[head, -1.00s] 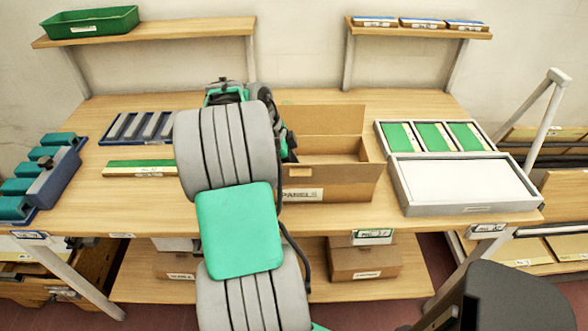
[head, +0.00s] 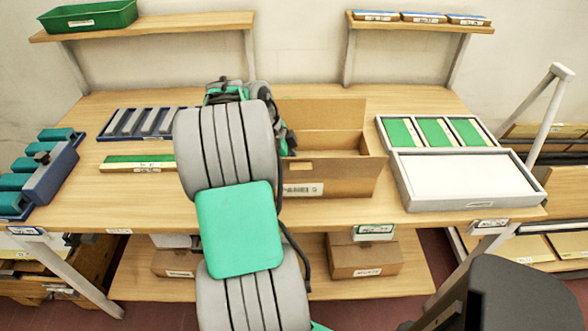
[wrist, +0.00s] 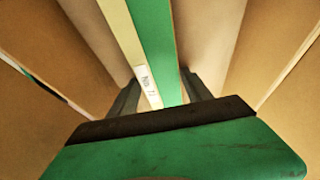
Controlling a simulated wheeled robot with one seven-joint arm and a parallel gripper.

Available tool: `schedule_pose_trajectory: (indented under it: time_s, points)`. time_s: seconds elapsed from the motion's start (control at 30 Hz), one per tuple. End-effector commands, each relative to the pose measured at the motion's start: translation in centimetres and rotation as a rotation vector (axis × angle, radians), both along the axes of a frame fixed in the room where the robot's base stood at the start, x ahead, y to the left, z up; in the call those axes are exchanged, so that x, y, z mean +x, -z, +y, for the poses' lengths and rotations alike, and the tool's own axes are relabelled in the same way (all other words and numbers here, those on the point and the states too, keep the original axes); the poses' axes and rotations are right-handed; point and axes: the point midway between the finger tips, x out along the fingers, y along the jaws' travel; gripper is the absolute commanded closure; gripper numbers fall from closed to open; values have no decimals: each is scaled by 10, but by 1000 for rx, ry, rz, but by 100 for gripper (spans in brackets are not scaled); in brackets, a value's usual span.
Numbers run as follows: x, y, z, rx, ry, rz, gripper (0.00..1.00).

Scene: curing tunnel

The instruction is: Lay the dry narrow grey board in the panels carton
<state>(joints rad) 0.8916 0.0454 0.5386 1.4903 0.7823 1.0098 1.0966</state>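In the wrist view a narrow green board with a cream strip and a small white label (wrist: 152,40) lies between the two fingers of my gripper (wrist: 160,88). The fingers appear to touch both its sides. Its face looks green and cream, not grey. Brown walls flank it, apparently those of the panels carton (head: 350,183), which stands open with its back flap up in the head view. My arm hides the gripper and the carton's left part there. Several narrow grey boards (head: 150,122) lie in a blue rack at the left back of the table.
A green-and-cream board (head: 130,163) lies left of my arm. A blue holder with teal blocks (head: 55,172) stands at the far left. Right of the carton are a tray of green-topped boards (head: 434,131) and a white-topped tray (head: 465,180). Two shelves hang above.

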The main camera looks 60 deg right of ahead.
Motion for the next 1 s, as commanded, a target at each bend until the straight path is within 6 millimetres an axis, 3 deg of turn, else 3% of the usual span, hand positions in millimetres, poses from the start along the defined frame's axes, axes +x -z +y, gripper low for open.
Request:
schedule_pose_trajectory:
  time_s: [0.23, 0.53, 0.83, 1.0]
  points:
    - [0, 0, 0, 0, 0, 0, 21]
    - [2, -4, 1, 0, -1, 0, 21]
    - [22, -58, 10, -2, -1, -1, 21]
    - [27, -72, 14, 1, -2, 0, 21]
